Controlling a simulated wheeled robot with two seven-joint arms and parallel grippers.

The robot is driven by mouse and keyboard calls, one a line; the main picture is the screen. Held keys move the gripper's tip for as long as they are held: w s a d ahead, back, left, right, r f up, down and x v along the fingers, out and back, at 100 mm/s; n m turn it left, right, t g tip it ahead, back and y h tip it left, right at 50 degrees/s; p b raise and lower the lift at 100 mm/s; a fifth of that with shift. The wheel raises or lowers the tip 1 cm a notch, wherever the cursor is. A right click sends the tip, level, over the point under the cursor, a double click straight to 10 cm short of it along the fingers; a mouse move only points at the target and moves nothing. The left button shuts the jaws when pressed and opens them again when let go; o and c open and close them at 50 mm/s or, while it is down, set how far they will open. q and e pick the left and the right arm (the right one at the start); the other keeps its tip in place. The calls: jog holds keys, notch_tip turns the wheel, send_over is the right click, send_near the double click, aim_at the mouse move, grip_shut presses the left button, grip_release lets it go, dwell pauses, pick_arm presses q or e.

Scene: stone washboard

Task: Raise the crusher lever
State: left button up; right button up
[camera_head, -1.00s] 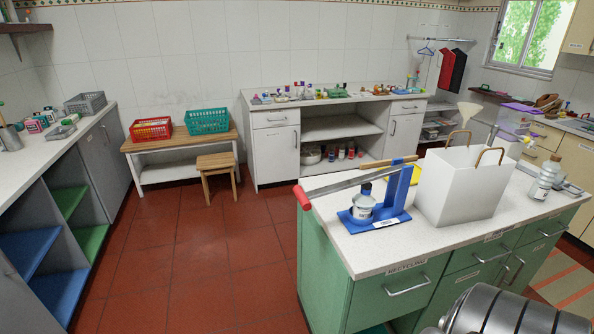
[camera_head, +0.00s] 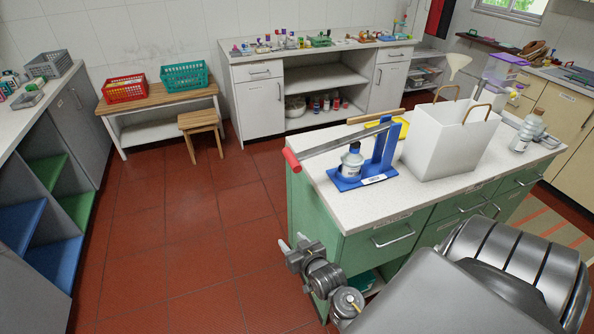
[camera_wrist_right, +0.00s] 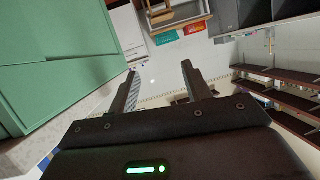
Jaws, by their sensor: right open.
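The crusher (camera_head: 384,152) stands on the front left of the green island's white top, with a blue base and upright post. Its grey metal lever (camera_head: 335,143) slopes slightly down to the left and ends in a red grip (camera_head: 291,160) that overhangs the island's left edge. A small bottle with a dark cap (camera_head: 351,163) stands on the base under the lever. My right gripper (camera_head: 292,241) is beside the island's left front corner, below the red grip and apart from it. In the right wrist view its fingers (camera_wrist_right: 160,78) are apart and empty. My left gripper is not in view.
A white paper bag (camera_head: 448,140) stands right of the crusher, and a wooden rod (camera_head: 376,116) lies behind it. The green island cabinet (camera_head: 375,236) is close to my right arm; its side also fills the left of the wrist view (camera_wrist_right: 50,60). Red floor left of the island is clear.

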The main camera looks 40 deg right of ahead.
aim_at(297, 170)
jog(key=s+d+r+m+t+h, duration=0.1)
jog(key=d+r+t+h, duration=0.15)
jog(key=r, duration=0.75)
jog(key=s+d+r+t+h, duration=0.1)
jog(key=d+r, duration=0.2)
jog(key=r, duration=0.6)
jog(key=shift+g+y, duration=0.25)
jog(key=p+x, duration=0.4)
jog(key=x, duration=0.5)
jog(key=shift+w+d, duration=0.1)
jog(key=shift+w, duration=0.25)
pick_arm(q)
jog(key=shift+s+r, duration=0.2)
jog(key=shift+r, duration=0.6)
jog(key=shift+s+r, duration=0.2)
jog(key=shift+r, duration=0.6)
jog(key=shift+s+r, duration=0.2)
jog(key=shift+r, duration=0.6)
pick_arm(e)
jog(key=shift+w+d, duration=0.2)
jog(key=shift+w, duration=0.3)
jog(key=shift+a, duration=0.1)
grip_shut()
